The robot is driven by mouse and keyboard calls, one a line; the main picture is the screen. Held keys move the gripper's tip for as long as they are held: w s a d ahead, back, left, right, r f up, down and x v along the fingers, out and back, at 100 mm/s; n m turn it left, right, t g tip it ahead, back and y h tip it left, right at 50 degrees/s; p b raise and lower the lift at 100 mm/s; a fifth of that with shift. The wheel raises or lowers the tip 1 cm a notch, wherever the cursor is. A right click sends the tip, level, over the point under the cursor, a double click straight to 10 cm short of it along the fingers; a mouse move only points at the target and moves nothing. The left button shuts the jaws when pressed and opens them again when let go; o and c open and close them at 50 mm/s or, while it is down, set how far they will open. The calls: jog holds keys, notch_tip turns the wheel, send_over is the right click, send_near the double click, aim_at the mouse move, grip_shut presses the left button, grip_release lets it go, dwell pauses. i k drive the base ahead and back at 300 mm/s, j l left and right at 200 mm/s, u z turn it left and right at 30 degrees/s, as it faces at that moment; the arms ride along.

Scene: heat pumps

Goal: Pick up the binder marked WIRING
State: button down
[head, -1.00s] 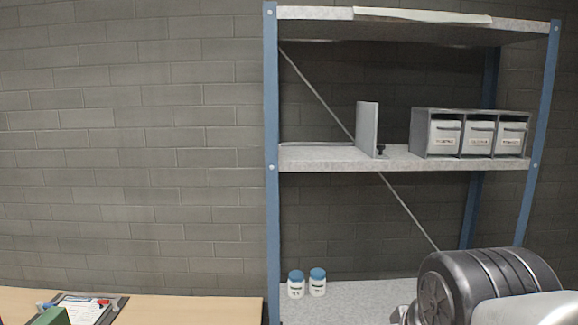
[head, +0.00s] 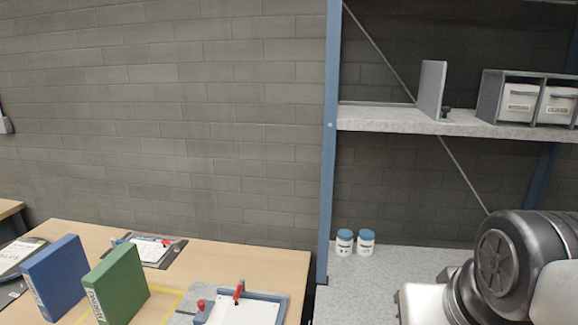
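Two binders stand upright on the wooden table at the lower left of the head view. One is a blue binder (head: 58,277) with a white spine label. To its right is a green binder (head: 120,284), also with a white spine label. The lettering on both labels is too small to read, so I cannot tell which one is marked WIRING. My gripper is not in view; only a dark rounded part of my arm shows at the lower right, well right of the binders.
The wooden table (head: 215,256) also bears a clipboard (head: 150,249) and a board with red clamps (head: 243,308). A shelf rack (head: 395,118) stands to the right, with two blue-lidded jars (head: 355,243) on its lower shelf. White drawers (head: 538,102) sit above.

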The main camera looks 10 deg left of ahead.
aim_at(117, 288)
jog(key=k+j+u, duration=0.15)
jog(key=u, duration=0.3)
jog(key=k+j+u, duration=0.15)
jog(key=u, duration=0.35)
jog(key=j+u, duration=0.3)
jog(key=u, duration=0.15)
jog(key=i+j+z, duration=0.15)
jog(key=z, duration=0.2)
jog(key=i+j+z, duration=0.1)
jog(key=z, duration=0.25)
jog(key=j+z, duration=0.35)
jog(key=i+j+z, duration=0.1)
jog(key=j, duration=0.25)
jog(key=i+j+z, duration=0.15)
jog(key=j, duration=0.25)
jog(key=j+z, duration=0.1)
jog(key=j, duration=0.25)
jog(key=i+j, duration=0.1)
jog(key=j, duration=0.4)
jog(key=i+j, duration=0.1)
jog(key=j, duration=0.45)
jog(key=i+j, duration=0.15)
jog(key=j, duration=0.35)
jog(key=i+j, duration=0.1)
jog(key=j, duration=0.4)
jog(key=z, duration=0.05)
